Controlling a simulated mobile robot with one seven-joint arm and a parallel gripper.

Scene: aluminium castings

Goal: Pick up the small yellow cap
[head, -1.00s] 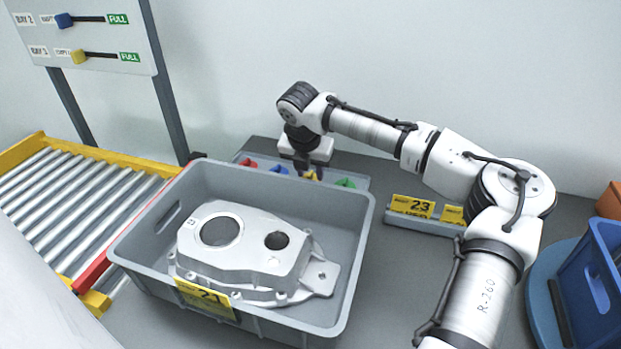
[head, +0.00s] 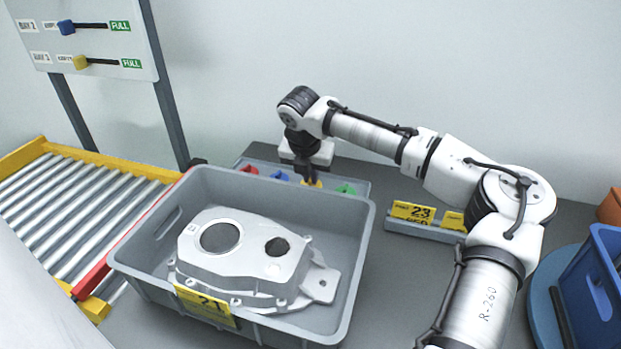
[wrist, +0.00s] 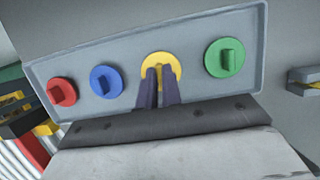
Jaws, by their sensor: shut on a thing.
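The small yellow cap (wrist: 161,62) is a round disc in a shallow grey tray (wrist: 190,38), between a blue cap (wrist: 106,81) and a green cap (wrist: 225,57). In the wrist view, my gripper (wrist: 161,73) has its two dark fingers close together on the raised middle of the yellow cap, shut on it. In the head view, the yellow cap (head: 312,184) shows just under my gripper (head: 310,180), behind the large bin. The cap's grip is mostly hidden by the fingers. I cannot tell whether it still touches the tray.
A red cap (wrist: 61,92) lies at the tray's left end. A large grey bin (head: 357,240) with an aluminium casting (head: 245,258) stands in front of the tray. Yellow labels (head: 413,212) stand to the right. A roller conveyor (head: 70,215) is at left, a blue crate (head: 590,290) at right.

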